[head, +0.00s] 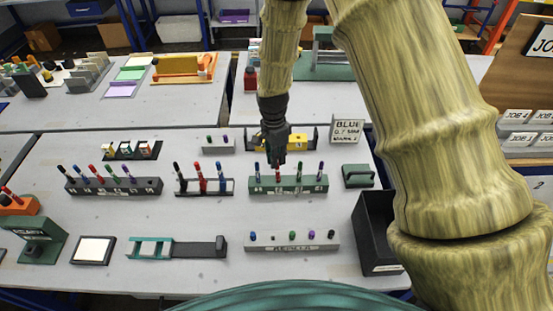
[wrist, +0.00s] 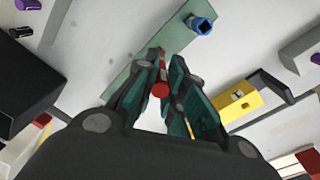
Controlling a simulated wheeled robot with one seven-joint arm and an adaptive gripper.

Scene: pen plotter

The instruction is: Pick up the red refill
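The red refill (wrist: 160,89) is a slim red stick seen between my fingers in the wrist view. In the head view its lower part (head: 277,175) stands upright at the green rack (head: 288,186), with the top hidden by my gripper. My gripper (head: 275,160) points down over the rack. In the wrist view my gripper (wrist: 166,60) has both fingertips close against the refill's sides, one on each side, and looks shut on it. I cannot tell whether the refill is lifted from its hole.
A blue-topped pen (wrist: 201,25) and several others stand in the same rack close by. A black-and-red pen stand (head: 204,186) is to the left, a labelled grey refill rack (head: 291,247) in front, and a yellow block (wrist: 237,100) behind. A black bin (head: 378,235) is at right.

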